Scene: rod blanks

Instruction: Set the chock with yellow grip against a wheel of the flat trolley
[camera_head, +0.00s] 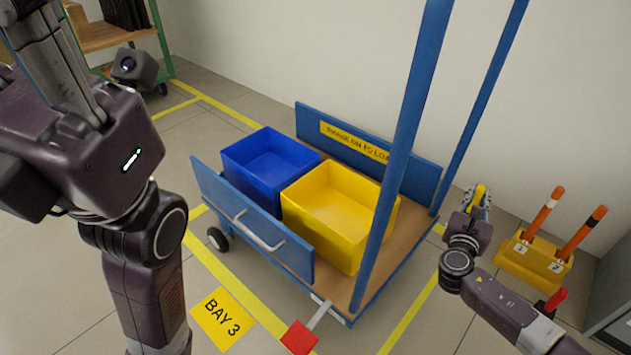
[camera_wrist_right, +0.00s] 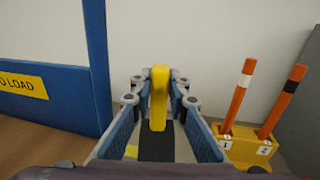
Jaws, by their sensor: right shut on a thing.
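My right gripper (camera_head: 478,201) is shut on the chock with yellow grip (camera_head: 481,193), to the right of the flat trolley. In the right wrist view the yellow grip (camera_wrist_right: 158,98) stands upright between the two fingers, with a dark part below it. The flat trolley (camera_head: 340,290) has a wooden deck, blue side panels and tall blue posts. One dark wheel (camera_head: 217,239) shows at its left; the other wheels are hidden. The chock is held apart from this wheel. My left arm is at the left, but its fingers do not show.
A blue bin (camera_head: 262,160) and a yellow bin (camera_head: 325,215) stand on the trolley. A red pedal (camera_head: 299,337) sticks out at its front. A yellow stand (camera_head: 535,263) with two orange-handled rods and a red-gripped dark object (camera_head: 557,299) are at the right. Yellow lines mark the floor.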

